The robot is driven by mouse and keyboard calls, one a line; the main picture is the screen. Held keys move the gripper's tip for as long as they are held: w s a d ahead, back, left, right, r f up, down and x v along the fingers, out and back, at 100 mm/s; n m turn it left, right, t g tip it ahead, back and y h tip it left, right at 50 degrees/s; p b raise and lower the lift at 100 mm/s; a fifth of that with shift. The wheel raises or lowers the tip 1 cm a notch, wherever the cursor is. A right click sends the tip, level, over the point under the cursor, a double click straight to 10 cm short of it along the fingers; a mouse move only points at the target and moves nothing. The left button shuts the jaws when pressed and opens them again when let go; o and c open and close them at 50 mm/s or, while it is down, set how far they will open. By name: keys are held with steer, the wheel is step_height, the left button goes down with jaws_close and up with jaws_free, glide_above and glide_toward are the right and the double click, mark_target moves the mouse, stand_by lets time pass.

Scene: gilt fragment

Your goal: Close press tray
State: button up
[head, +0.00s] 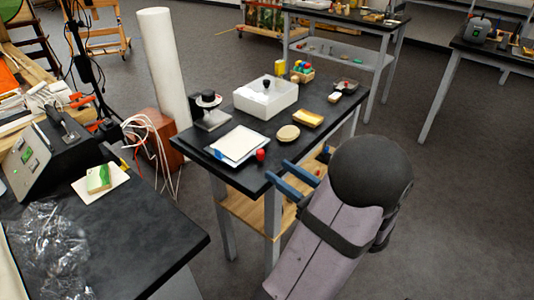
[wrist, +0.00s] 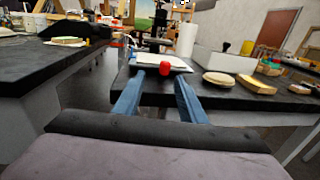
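A flat white tray (head: 238,145) with a dark blue edge lies on the black table near its front left corner. A red knob (head: 260,155) stands at its front edge. I take this as the press tray, but cannot tell how far out it is. A small device with a black round top (head: 208,100) and pale base stands just behind it. My gripper (head: 277,169) is open and empty at the table's front edge, its blue fingers pointing at the knob. In the wrist view, the red knob (wrist: 165,68) appears between the fingertips (wrist: 160,77), a little beyond them.
A black bench (head: 110,225) is at left, with a floor gap between. A tall white roll (head: 163,65) stands behind.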

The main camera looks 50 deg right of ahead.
mark_target(263, 157)
steer(key=shift+h, duration=0.3)
steer(key=shift+w+d+f, duration=0.1)
steer(key=shift+w+d, duration=0.2)
steer(key=shift+w, duration=0.9)
steer(key=shift+w+d+r, duration=0.1)
steer(key=shift+w+d, duration=0.25)
steer(key=shift+w, duration=0.8)
steer(key=shift+w+d+f, duration=0.1)
steer(key=shift+w+d, duration=0.2)
steer(key=shift+w, duration=0.9)
